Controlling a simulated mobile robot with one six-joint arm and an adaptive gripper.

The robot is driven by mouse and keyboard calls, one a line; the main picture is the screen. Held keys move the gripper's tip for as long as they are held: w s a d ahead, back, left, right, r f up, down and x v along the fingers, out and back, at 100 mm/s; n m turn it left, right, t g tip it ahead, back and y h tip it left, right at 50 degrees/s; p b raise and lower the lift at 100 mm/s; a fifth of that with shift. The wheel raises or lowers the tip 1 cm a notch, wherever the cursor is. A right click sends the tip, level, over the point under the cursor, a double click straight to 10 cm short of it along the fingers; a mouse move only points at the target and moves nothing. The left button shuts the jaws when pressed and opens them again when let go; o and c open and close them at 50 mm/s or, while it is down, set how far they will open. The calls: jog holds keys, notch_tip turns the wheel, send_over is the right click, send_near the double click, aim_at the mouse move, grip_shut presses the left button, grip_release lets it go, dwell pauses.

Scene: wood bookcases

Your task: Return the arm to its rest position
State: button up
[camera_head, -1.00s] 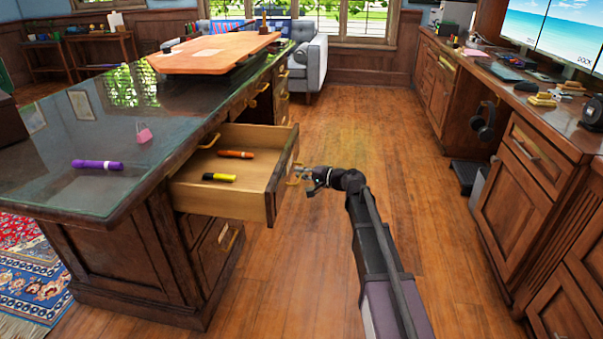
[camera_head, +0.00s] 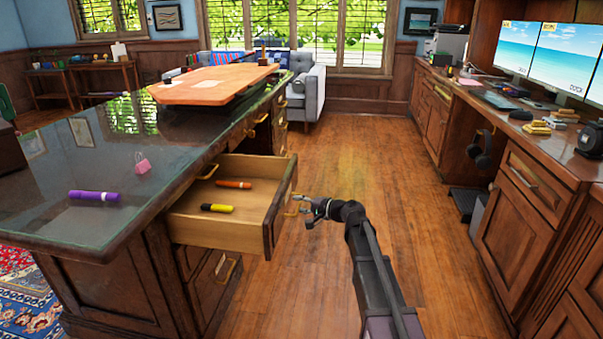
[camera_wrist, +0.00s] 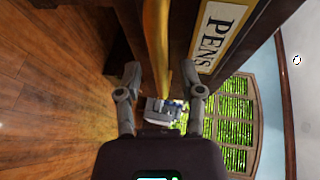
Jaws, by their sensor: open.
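My gripper (camera_head: 307,205) is open at the front of the pulled-out drawer (camera_head: 282,208) of the large desk. In the wrist view my gripper (camera_wrist: 164,88) has its two fingers apart, with the brass drawer handle (camera_wrist: 157,45) showing between them and just beyond. I cannot tell whether a finger touches the handle. A label reading "PENS" (camera_wrist: 220,28) is on the drawer front. In the drawer lie a yellow and black marker (camera_head: 217,208) and an orange marker (camera_head: 234,185). My arm reaches up from the bottom of the head view.
The glass-topped desk (camera_head: 60,190) carries a purple marker (camera_head: 94,196), a pink padlock-like item (camera_head: 142,163) and a wooden board (camera_head: 215,88). Cabinets (camera_head: 530,210) line the right side. Wooden floor (camera_head: 390,170) lies clear between them. A grey armchair (camera_head: 309,95) stands at the back.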

jog(key=s+d+f+n+g+h+p, duration=0.2)
jog(key=s+d+g+h+p, duration=0.15)
jog(key=s+d, duration=0.45)
jog(key=s+d+f+n+g+h+p, duration=0.2)
jog(key=s+d+h, duration=0.25)
jog(key=s, duration=0.75)
jog(key=s+d+f+n+g+h+p, duration=0.1)
jog(key=s+d+f+g+h+p, duration=0.15)
jog(key=s+d+h, duration=0.6)
notch_tip(320, 180, up, 38)
jog(key=s+a+y+p, duration=0.2)
jog(key=a+y+p, duration=0.1)
jog(key=p, duration=3.4)
jog(key=shift+f+p, duration=0.15)
jog(key=shift+p, duration=0.25)
